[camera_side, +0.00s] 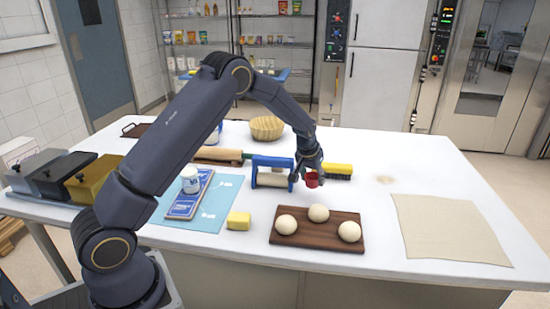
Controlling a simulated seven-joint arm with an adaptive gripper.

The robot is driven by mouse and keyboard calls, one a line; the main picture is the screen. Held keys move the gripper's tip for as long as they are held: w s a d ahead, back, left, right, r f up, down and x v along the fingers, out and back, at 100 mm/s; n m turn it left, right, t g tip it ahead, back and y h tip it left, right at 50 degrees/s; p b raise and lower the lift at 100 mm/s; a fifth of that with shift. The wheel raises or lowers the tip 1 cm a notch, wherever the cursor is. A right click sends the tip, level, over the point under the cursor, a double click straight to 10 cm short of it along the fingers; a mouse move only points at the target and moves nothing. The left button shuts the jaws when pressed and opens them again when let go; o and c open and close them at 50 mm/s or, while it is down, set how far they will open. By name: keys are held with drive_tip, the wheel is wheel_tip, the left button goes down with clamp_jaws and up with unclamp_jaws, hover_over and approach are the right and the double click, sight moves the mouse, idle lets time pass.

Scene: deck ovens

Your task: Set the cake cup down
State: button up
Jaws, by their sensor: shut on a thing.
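The cake cup (312,179) is a small red cup near the middle of the white table. My gripper (305,178) reaches down from above and is shut on the cup at its left side. The cup appears held just above the table, behind the wooden board; I cannot tell whether its base touches. The fingertips are small and partly hidden by the cup.
A blue-framed roller (271,172) stands just left of the cup, and a yellow brush (339,170) lies close on its right. A board (318,246) with three dough balls is in front. A beige cloth (450,230) lies right. Bare white table (400,175) shows between.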

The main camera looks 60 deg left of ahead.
sight(313, 195)
drive_tip(key=shift+w+a+f, duration=0.1)
drive_tip(key=shift+w+f, duration=0.3)
drive_tip(key=shift+f, duration=0.1)
drive_tip(key=shift+w+f, duration=0.1)
drive_tip(key=shift+f, duration=1.5)
drive_tip(key=shift+f, duration=0.15)
drive_tip(key=o, duration=0.9)
